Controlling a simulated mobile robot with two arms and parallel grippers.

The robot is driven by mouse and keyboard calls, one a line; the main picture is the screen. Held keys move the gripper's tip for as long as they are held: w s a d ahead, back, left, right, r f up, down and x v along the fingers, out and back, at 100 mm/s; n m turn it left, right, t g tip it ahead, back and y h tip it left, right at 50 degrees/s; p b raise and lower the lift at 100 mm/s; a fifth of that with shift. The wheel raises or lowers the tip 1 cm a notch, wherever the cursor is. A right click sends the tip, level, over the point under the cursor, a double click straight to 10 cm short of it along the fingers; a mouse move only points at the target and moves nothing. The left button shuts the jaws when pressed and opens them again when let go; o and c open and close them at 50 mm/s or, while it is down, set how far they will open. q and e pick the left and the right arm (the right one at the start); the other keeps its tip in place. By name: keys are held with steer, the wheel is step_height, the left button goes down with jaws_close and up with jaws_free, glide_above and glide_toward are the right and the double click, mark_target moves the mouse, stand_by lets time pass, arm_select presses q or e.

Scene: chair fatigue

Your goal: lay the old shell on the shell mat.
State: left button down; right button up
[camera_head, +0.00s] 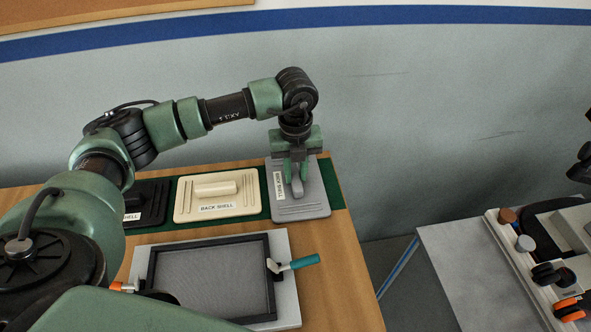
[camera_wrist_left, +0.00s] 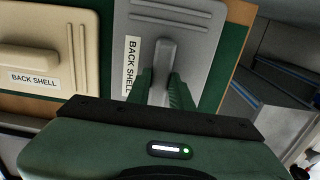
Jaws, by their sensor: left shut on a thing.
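A grey panel (camera_head: 307,207) labelled BACK SHELL lies at the right end of the green shell mat (camera_head: 334,190). It also shows in the left wrist view (camera_wrist_left: 203,25). My left gripper (camera_head: 297,183) points down over it and is shut on its raised grip bar (camera_wrist_left: 164,62). The panel looks flat on the mat or very close above it; I cannot tell which. A cream back shell (camera_head: 243,205) and a black shell (camera_head: 155,192) lie to its left on the same mat. No label tells which shell is old. My right gripper is not in view.
A framed grey mesh panel (camera_head: 213,281) sits on a light board nearer to me, with a teal-handled tool (camera_head: 305,262) at its right. The wooden table (camera_head: 340,275) ends just right of the mat. A separate grey bench (camera_head: 458,265) stands beyond a gap.

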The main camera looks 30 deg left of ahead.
mark_target(296, 175)
arm_select(q)
steer(key=shift+f, duration=0.2)
steer(key=c, duration=1.3)
jaws_free()
steer(key=shift+r, duration=0.1)
steer(key=shift+o, duration=0.2)
steer(key=shift+r, duration=0.1)
steer(key=shift+r, duration=0.2)
step_height(296, 175, up, 12)
steer(key=b, duration=0.3)
steer(key=shift+f, duration=0.15)
